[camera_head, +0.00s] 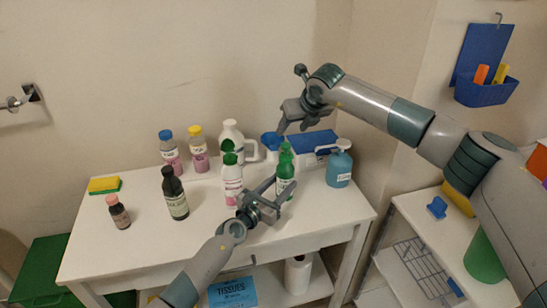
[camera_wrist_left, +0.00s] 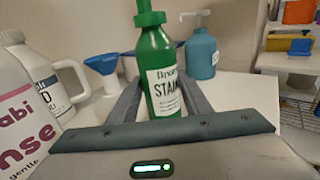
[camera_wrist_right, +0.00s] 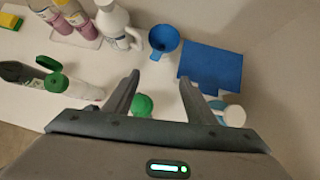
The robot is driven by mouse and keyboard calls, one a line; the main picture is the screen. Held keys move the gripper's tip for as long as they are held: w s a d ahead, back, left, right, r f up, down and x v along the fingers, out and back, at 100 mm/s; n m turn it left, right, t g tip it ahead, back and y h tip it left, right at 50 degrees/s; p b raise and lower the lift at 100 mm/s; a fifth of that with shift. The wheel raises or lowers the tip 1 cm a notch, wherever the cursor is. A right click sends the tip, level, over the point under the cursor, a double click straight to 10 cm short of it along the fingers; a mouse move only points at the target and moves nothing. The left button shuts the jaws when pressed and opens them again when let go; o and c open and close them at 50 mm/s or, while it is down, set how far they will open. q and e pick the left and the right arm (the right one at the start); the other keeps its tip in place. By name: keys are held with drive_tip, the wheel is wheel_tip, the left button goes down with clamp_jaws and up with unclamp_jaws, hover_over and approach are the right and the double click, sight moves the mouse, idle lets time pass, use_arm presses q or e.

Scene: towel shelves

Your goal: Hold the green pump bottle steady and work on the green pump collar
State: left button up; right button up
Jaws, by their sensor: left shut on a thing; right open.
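The green pump bottle (camera_head: 285,180) stands upright near the right part of the white table (camera_head: 215,235), with a white label. My left gripper (camera_wrist_left: 160,98) is shut on its body, one finger on each side, below the green pump collar (camera_wrist_left: 150,19). The collar also shows in the head view (camera_head: 286,149); the top of the pump is cut off in the left wrist view. My right gripper (camera_head: 293,128) is open and empty above the bottle. In the right wrist view the green top (camera_wrist_right: 142,104) shows between and below its fingers, apart from them.
A white bottle with a green cap (camera_head: 232,182) stands close left of the green bottle, a blue pump bottle (camera_head: 340,170) to its right.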

drive_tip(key=w+d+f+n+t+y, duration=0.1)
drive_tip(key=w+d+f+t+y, duration=0.2)
drive_tip(key=w, duration=0.5)
drive_tip(key=n+g+y, duration=0.5)
drive_tip(key=n+y, duration=0.4)
drive_tip(key=y, duration=0.2)
approach(286, 156)
drive_tip(key=shift+w+a+f, duration=0.1)
drive_tip(key=shift+a+f, duration=0.1)
drive_tip(key=shift+a, duration=0.25)
drive_tip(key=shift+a+f, duration=0.25)
drive_tip(key=shift+a, duration=0.25)
drive_tip(key=shift+a, duration=0.15)
drive_tip(key=x, duration=1.1)
drive_tip(key=shift+w+a, duration=0.15)
drive_tip(key=shift+a, duration=0.15)
drive_tip(key=shift+r, duration=0.1)
